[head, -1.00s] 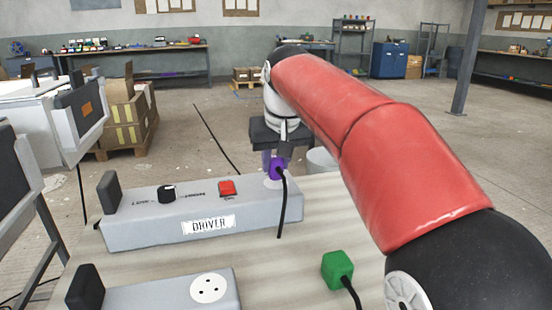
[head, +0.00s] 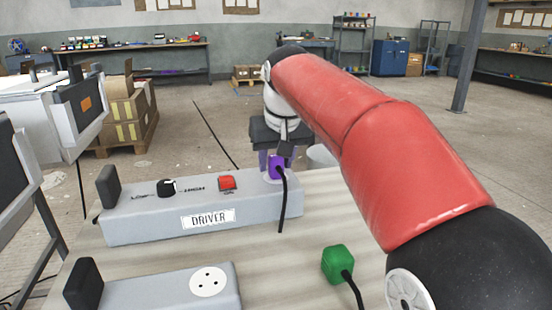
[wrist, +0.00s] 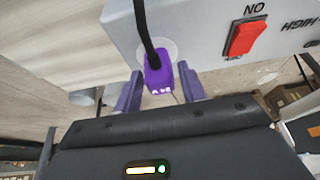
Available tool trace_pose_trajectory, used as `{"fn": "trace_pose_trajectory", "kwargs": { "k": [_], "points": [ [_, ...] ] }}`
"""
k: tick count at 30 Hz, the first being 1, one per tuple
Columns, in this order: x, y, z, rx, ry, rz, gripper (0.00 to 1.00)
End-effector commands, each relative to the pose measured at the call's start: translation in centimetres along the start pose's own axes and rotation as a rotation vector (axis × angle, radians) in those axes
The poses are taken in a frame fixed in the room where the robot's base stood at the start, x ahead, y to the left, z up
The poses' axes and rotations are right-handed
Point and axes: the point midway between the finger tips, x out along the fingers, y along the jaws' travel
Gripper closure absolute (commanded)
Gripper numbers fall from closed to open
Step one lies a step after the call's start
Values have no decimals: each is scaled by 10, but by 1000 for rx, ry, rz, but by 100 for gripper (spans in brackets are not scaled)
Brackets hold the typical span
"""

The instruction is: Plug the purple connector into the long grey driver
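The long grey driver (head: 140,224) lies on the table, with a "DRIVER" label, a black knob and a red switch on it. The purple connector (head: 276,168) stands on the white round socket at its right end; in the wrist view the connector (wrist: 158,76) covers most of the socket disc (wrist: 172,47). Its black cable hangs down the driver's front. My gripper (wrist: 160,88) is at the connector, one purple-grey finger on each side, with narrow gaps showing between fingers and connector. It looks open. The connector's pins are hidden, so full seating cannot be seen.
A shorter grey unit (head: 150,294) with an empty white three-hole socket lies in front. A green connector (head: 337,264) with a black cable lies on the table (head: 300,270) to the right. My red arm crosses the right side.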

Motion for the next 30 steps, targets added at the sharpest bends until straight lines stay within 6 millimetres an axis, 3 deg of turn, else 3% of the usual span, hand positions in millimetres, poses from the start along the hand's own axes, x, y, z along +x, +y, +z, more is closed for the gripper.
{"fn": "trace_pose_trajectory", "kwargs": {
  "k": [3,11,24,30],
  "points": [
    [0,0,0,0,0,0,48],
    [-2,0,0,0,0,0,48],
    [-68,0,-1,0,2,0,48],
    [-78,0,0,0,0,0,48]
  ]
}}
